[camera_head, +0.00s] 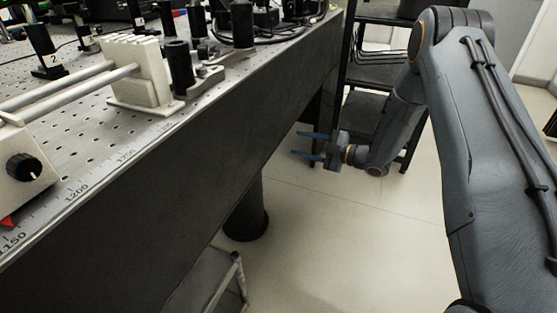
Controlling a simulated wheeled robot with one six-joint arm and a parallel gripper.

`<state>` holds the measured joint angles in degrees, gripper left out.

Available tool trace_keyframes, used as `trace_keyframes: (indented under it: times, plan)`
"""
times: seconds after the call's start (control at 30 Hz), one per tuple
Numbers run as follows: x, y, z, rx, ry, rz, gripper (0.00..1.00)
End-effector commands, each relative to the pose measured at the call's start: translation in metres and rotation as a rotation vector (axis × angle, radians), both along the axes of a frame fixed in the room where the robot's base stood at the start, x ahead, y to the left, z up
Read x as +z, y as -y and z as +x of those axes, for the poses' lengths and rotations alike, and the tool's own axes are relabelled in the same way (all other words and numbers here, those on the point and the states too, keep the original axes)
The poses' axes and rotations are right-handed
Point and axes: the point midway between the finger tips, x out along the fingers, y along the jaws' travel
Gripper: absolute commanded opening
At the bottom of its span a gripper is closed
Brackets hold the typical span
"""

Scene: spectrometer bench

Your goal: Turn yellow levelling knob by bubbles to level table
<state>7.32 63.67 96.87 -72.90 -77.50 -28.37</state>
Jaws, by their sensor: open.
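My gripper (305,146) is open and empty, with two bluish fingers pointing left. It is beyond the bench's side edge and looks lower than the bench top, over the floor. The optical table (130,130) has a perforated metal top with a printed scale along its edge and a dark side panel. I cannot make out a yellow levelling knob or bubbles in this view. A black knob with a white mark (24,168) is on a pale box at the left.
A cream block (138,70) holds two metal rods on the table, beside black posts (180,66). A dark shelf rack (372,105) stands behind my gripper. A table leg (247,210) and a low metal frame (215,280) are below. The floor (340,240) at centre is clear.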

Motion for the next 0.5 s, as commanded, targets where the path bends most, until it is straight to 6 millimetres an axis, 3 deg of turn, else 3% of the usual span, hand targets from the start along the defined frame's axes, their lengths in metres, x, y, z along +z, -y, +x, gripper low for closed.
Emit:
trace_keyframes:
  times: [0.03, 0.1, 0.27, 0.5]
  plan:
    - [-0.016, -0.003, -0.004, 0.040, 0.019, 0.025, 0.44]
    - [-0.024, -0.006, -0.012, 0.086, 0.044, 0.056, 0.44]
    - [-0.029, -0.012, -0.020, 0.133, 0.068, 0.088, 0.44]
    - [-0.028, -0.043, -0.010, 0.139, 0.071, 0.089, 0.44]
